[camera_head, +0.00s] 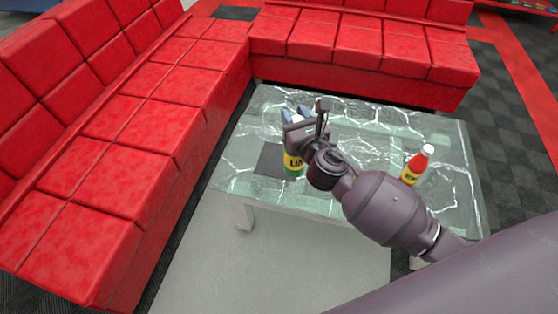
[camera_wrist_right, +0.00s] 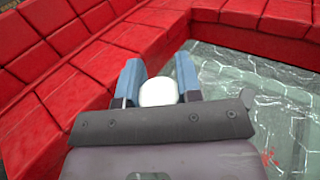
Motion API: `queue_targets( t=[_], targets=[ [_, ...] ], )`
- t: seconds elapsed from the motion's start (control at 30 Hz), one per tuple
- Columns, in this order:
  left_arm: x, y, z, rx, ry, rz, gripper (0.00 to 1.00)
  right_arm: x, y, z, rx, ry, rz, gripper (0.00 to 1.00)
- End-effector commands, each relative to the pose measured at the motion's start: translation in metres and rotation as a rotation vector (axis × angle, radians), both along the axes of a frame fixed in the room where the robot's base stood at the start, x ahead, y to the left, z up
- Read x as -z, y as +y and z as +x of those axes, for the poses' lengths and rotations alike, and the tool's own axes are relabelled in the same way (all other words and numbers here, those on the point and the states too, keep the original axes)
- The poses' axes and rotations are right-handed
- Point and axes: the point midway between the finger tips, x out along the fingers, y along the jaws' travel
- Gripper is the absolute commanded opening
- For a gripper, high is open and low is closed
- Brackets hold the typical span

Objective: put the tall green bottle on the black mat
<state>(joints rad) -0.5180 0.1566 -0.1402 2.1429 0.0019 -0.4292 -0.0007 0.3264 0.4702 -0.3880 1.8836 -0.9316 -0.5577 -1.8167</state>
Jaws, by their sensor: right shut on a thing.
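The tall green bottle (camera_head: 293,166) with a yellow label stands upright at the front left of the glass table, over or at the right part of the black mat (camera_head: 268,161). Whether its base touches the mat I cannot tell. My right gripper (camera_head: 298,117) is shut around the bottle's top. In the right wrist view the white cap (camera_wrist_right: 158,91) sits between the two blue fingers of my right gripper (camera_wrist_right: 158,84). The hand hides the bottle's upper part in the head view. My left gripper is not in view.
A red bottle (camera_head: 415,168) with a white cap and yellow label stands on the right side of the marbled glass table (camera_head: 385,115). Red sofas (camera_head: 130,120) line the left and back. The table's back middle is clear.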

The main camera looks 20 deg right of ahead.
Motion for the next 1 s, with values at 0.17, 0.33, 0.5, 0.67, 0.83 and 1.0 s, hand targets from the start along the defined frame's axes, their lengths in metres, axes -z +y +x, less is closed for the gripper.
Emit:
queue_targets(
  t=[0.17,0.33,0.5,0.67,0.83,1.0],
  targets=[
    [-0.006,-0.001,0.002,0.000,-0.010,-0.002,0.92,-0.004,-0.004,0.058,-0.003,-0.008,0.000,0.00],
    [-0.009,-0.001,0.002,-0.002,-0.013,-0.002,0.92,-0.009,-0.009,0.107,-0.005,-0.009,-0.001,0.00],
    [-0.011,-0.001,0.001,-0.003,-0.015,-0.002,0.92,-0.016,-0.013,0.145,-0.008,-0.008,-0.001,0.00],
    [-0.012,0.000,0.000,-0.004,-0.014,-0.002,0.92,-0.020,-0.016,0.166,-0.008,-0.006,0.001,0.00],
    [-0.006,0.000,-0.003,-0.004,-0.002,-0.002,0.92,-0.014,-0.016,0.174,-0.009,-0.001,0.000,0.00],
    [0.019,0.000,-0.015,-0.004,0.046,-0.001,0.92,0.025,-0.016,0.173,-0.008,0.012,0.003,0.00]
  ],
)
